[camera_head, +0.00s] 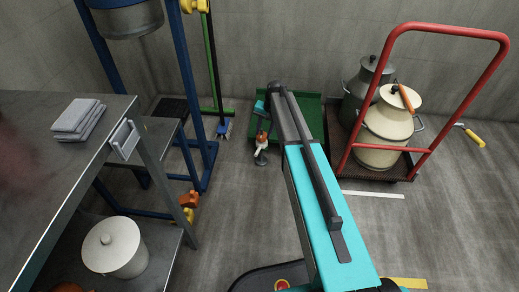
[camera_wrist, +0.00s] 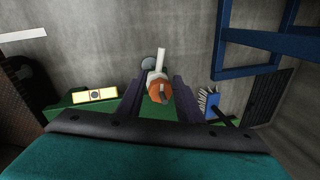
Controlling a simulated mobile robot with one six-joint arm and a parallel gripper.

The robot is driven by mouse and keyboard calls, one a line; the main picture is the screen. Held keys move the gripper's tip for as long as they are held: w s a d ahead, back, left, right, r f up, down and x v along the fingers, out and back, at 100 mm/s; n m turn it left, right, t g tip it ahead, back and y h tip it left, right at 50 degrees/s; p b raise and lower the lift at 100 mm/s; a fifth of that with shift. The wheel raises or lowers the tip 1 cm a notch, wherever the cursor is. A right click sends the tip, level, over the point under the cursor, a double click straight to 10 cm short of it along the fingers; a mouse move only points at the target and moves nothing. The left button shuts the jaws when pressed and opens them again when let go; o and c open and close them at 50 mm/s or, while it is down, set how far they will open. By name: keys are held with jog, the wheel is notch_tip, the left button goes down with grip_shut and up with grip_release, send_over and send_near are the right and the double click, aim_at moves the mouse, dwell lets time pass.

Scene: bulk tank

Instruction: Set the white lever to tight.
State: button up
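A white lever (camera_wrist: 161,62) sticks up from a small fitting with an orange part (camera_wrist: 160,90) in the wrist view. The same small orange and white piece (camera_head: 262,143) shows low by the floor in the head view, just below the end of my arm. My gripper (camera_wrist: 158,84) is open, with its two dark fingers apart on either side of the orange part. I cannot tell whether they touch it. The lever's far end lies beyond the fingertips. No marking for tight is readable.
A green tray (camera_head: 312,118) lies behind the fitting. A red trolley (camera_head: 368,172) with two milk cans stands to the right. A blue frame (camera_head: 188,100) and a metal table (camera_head: 45,150) stand to the left. A brush (camera_wrist: 209,102) is near my gripper.

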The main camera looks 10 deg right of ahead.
aim_at(259, 150)
jog(key=f+b, duration=0.1)
jog(key=f, duration=0.3)
jog(key=a+f+b, duration=0.1)
jog(key=f+b, duration=0.1)
jog(key=f, duration=0.2)
jog(key=w+a+f+b, duration=0.1)
jog(key=f, duration=0.3)
jog(key=shift+w+f+b, duration=0.1)
jog(key=shift+b, duration=0.2)
grip_shut()
jog(key=shift+d, duration=0.15)
